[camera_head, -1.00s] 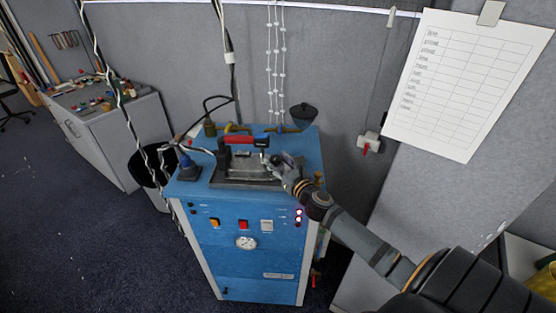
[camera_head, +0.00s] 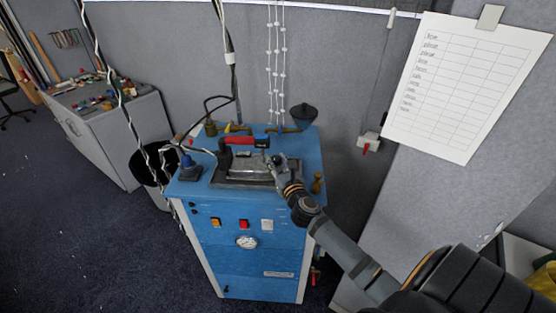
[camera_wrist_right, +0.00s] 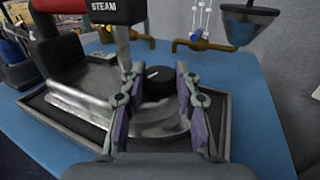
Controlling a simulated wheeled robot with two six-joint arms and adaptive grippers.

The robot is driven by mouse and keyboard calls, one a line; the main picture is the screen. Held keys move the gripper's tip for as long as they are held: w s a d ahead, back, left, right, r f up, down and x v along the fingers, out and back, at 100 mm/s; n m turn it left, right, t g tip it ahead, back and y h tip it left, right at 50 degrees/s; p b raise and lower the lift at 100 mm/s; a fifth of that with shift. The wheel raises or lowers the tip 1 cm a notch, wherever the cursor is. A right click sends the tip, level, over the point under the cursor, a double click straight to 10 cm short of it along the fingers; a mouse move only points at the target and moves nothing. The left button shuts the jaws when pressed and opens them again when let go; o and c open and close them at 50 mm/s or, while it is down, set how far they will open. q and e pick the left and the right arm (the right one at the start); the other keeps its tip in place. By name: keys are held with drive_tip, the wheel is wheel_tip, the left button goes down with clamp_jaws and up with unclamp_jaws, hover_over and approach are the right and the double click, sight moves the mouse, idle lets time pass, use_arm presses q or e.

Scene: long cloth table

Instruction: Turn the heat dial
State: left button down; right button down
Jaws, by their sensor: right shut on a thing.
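The iron with a red and black handle (camera_head: 246,141) rests on a dark tray on top of the blue cabinet (camera_head: 240,205). The heat dial (camera_wrist_right: 155,82) is a black round knob with a white mark, on the iron's metal body. My right gripper (camera_head: 278,163) is at the right end of the iron. In the right wrist view its two fingers (camera_wrist_right: 152,108) stand either side of the dial and are shut on it. In the head view the gripper hides the dial. My left gripper is not in view.
Brass taps (camera_wrist_right: 205,45) and a dark funnel (camera_head: 303,113) stand behind the iron. Cables hang at the left of the cabinet. A blue-topped bottle (camera_head: 187,165) stands on its left corner. The cabinet front has buttons and a gauge (camera_head: 246,242).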

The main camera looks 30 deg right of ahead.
drive_tip(key=m+h, duration=0.1)
drive_tip(key=m+g+h+b, duration=0.1)
drive_tip(key=h, duration=0.1)
drive_tip(key=shift+w+a+f+m, duration=0.1)
drive_tip(key=shift+a+f+m, duration=0.1)
drive_tip(key=shift+m, duration=0.1)
drive_tip(key=m+g+h+b, duration=0.1)
drive_tip(key=h, duration=0.2)
drive_tip(key=shift+a+m+g+b, duration=0.1)
drive_tip(key=shift+m+g+b, duration=0.2)
drive_tip(key=shift+m, duration=0.1)
drive_tip(key=shift+w+r+m+g+h+b, duration=0.1)
drive_tip(key=shift+r+m+g+h+b, duration=0.05)
drive_tip(key=shift+m+g+h+b, duration=0.55)
drive_tip(key=c, duration=1)
unclamp_jaws()
drive_tip(key=shift+o, duration=0.2)
